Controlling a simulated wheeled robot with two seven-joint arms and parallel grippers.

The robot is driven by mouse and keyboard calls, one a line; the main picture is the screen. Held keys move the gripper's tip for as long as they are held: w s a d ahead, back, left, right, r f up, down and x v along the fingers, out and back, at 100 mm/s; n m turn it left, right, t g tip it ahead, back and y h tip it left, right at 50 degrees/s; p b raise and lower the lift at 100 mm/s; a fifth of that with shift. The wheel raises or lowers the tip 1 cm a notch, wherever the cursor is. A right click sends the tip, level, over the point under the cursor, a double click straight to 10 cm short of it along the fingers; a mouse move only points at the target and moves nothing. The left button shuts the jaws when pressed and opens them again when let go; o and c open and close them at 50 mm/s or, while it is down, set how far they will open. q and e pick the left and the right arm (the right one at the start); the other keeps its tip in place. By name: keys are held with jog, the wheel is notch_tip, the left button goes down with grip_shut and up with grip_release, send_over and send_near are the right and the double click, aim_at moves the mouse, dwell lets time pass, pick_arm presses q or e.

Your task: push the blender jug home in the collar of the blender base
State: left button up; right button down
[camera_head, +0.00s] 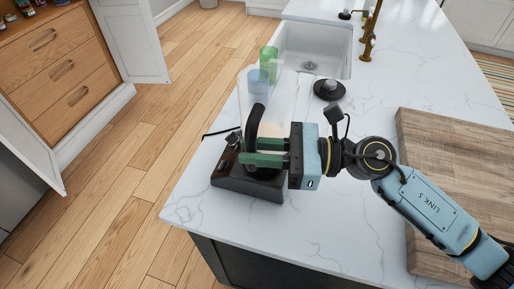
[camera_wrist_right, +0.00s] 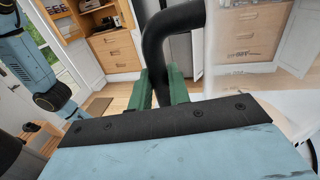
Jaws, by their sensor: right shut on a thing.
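The clear blender jug (camera_head: 286,98) stands over the black blender base (camera_head: 246,184) near the counter's left edge. Its black curved handle (camera_head: 254,125) faces my right gripper and also shows large in the wrist view (camera_wrist_right: 153,45). My right gripper (camera_head: 248,152) reaches in from the right, its green fingers shut on the lower part of the handle. The fingers hide part of the jug's bottom and the collar, so I cannot tell how deep the jug sits. My left gripper is not in view; only part of my left arm shows in the wrist view.
A black round lid (camera_head: 329,90) lies on the white counter (camera_head: 360,240) behind the jug. Green (camera_head: 268,54) and blue (camera_head: 258,80) cups show by or through the jug. A sink (camera_head: 312,50) is behind. A wooden board (camera_head: 470,150) lies right, under my arm.

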jog(key=c, duration=1.2)
grip_release()
jog(key=shift+c, duration=0.2)
jog(key=shift+f, duration=0.1)
jog(key=shift+f, duration=0.1)
jog(key=s+d+b, duration=0.1)
jog(key=d+b, duration=0.3)
jog(key=d, duration=0.9)
jog(key=shift+s+d+r, duration=0.15)
jog(key=shift+s+r, duration=0.05)
jog(key=shift+s, duration=0.1)
